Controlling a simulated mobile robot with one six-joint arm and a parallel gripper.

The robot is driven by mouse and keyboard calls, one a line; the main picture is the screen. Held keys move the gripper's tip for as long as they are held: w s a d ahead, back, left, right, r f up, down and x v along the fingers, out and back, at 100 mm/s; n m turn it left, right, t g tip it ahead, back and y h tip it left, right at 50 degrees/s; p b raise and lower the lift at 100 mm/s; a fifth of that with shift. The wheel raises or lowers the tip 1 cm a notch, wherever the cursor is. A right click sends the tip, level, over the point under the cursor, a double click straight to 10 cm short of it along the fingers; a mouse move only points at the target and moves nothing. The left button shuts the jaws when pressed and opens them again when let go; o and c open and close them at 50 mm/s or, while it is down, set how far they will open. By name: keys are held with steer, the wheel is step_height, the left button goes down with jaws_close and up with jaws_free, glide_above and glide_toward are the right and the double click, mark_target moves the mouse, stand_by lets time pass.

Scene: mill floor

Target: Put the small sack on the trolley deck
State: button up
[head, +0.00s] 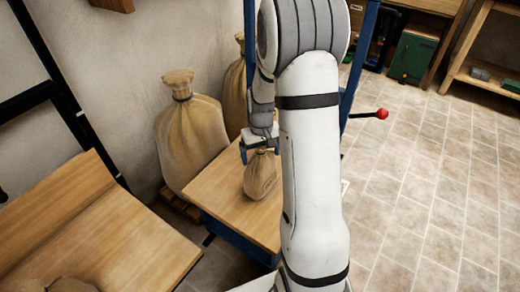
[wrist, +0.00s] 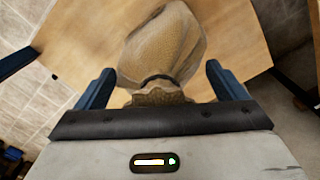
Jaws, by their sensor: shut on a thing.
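The small sack (head: 260,178) is tan with a tied neck, and it is upright at the trolley deck (head: 212,192), a wooden board on a blue frame. My gripper (head: 261,143) is above the sack and shut on its neck. In the wrist view the small sack (wrist: 166,42) hangs between the blue fingers of my gripper (wrist: 162,88), with the wooden deck (wrist: 85,35) behind it. I cannot tell whether the sack's base touches the deck. My arm hides the right part of the deck in the head view.
Large tied sacks (head: 190,138) stand against the wall behind the deck. A wooden bench (head: 95,225) is at the left, with part of a sack (head: 70,286) at the bottom edge. A red knob (head: 382,114) sticks out at right. The tiled floor (head: 430,190) there is clear.

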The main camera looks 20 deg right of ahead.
steer(key=shift+f, duration=0.8)
steer(key=o, duration=1.7)
steer(key=shift+f, duration=0.1)
steer(key=shift+o, duration=0.2)
step_height(320, 180, up, 11)
steer(key=p, duration=0.3)
steer(key=shift+r, duration=0.2)
steer(key=shift+s+a+r, duration=0.15)
steer(key=shift+s+r, duration=0.05)
steer(key=shift+r, duration=0.4)
steer(key=s+a+r, duration=0.4)
steer(key=s, duration=0.6)
steer(key=s+a+r+t, duration=0.1)
steer(key=s+a+r, duration=0.2)
steer(key=s, duration=0.7)
steer(key=shift+a+r, duration=0.35)
steer(key=shift+a, duration=0.8)
